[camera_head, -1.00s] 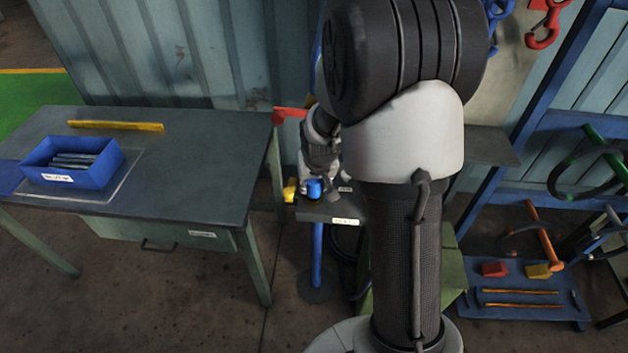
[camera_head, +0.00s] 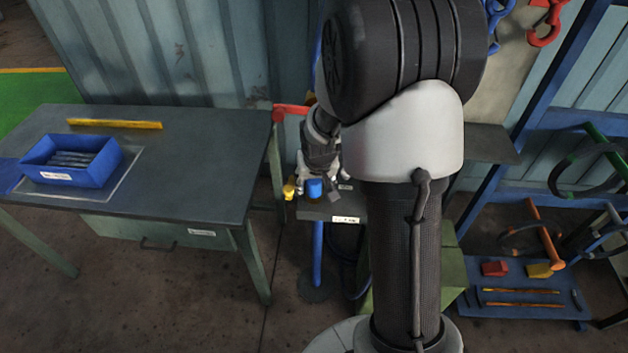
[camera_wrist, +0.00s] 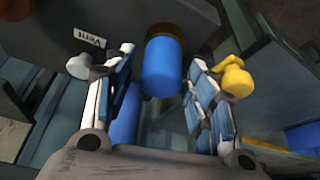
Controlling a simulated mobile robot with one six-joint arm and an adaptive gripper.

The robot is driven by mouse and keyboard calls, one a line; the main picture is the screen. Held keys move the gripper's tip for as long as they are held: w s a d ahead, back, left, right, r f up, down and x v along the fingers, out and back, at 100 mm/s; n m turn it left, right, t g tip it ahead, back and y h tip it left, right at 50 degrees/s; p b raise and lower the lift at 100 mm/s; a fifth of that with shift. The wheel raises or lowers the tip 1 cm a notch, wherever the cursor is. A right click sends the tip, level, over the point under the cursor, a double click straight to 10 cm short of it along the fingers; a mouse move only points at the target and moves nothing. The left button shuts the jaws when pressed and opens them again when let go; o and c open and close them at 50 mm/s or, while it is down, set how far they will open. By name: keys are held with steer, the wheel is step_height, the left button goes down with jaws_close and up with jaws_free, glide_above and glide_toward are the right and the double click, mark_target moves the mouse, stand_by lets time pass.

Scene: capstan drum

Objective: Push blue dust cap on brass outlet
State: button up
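A blue cylindrical cap (camera_head: 315,188) is at the small grey shelf (camera_head: 345,208) in the middle of the head view. In the wrist view the blue cap (camera_wrist: 163,68) lies between the two fingers of my gripper (camera_wrist: 160,85), with a gap on either side. My gripper (camera_head: 317,183) is open around the cap in the head view. A yellow fitting (camera_head: 289,191) sits at the shelf's left end. It also shows beside the right finger in the wrist view (camera_wrist: 237,82). I cannot tell whether it is the brass outlet. What lies under the cap is hidden.
A workbench (camera_head: 180,190) with a blue bin (camera_head: 85,172) and a yellow bar (camera_head: 115,124) stands at left. A red handle (camera_head: 290,110) is behind my gripper. A blue post (camera_head: 317,250) stands under the shelf. A blue tool board (camera_head: 525,310) lies at lower right.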

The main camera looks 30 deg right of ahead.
steer(key=shift+o, duration=0.4)
steer(key=v, duration=1.2)
steer(key=s+a+r+n, duration=0.1)
steer(key=s+a+r, duration=0.2)
steer(key=s, duration=0.4)
steer(key=s+a+r+n+y, duration=0.1)
steer(key=s+a+r, duration=0.1)
steer(key=s+a, duration=0.3)
steer(key=s+a+r+n, duration=0.2)
steer(key=s+a, duration=0.3)
steer(key=s, duration=0.4)
steer(key=shift+v, duration=0.9)
steer(key=shift+w+d, duration=0.1)
